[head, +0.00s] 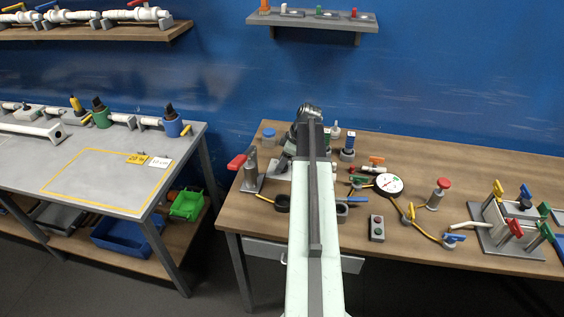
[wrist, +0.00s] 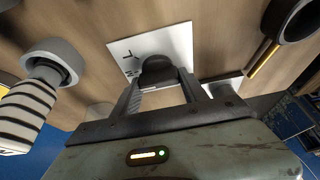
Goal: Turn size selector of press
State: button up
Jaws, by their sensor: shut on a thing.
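In the wrist view, the size selector is a dark rounded knob (wrist: 157,68) on a white plate (wrist: 178,40) with black marks, set on the wooden bench top. My gripper (wrist: 161,82) has a finger on each side of the knob and is shut on it. The knob's lower part is hidden by the gripper body. In the head view, my arm covers the middle of the bench and hides the selector and the fingers. I cannot tell the press apart from the other fittings around there.
In the wrist view, a black-and-white striped cylinder (wrist: 25,112) stands close at left and a dark ring (wrist: 292,17) lies at upper right. In the head view, a red-handled fitting (head: 250,174) is left of my arm; a gauge (head: 389,184) and push-button box (head: 377,228) are right.

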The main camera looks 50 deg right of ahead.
jog(key=shift+d, duration=0.1)
jog(key=m+h, duration=0.1)
jog(key=m, duration=0.2)
jog(key=shift+m+t, duration=0.3)
jog(key=shift+m, duration=0.1)
jog(key=m+h, duration=0.2)
jog(key=m, duration=0.2)
jog(key=shift+m, duration=0.4)
jog(key=o, duration=1.4)
jog(key=shift+f, duration=0.1)
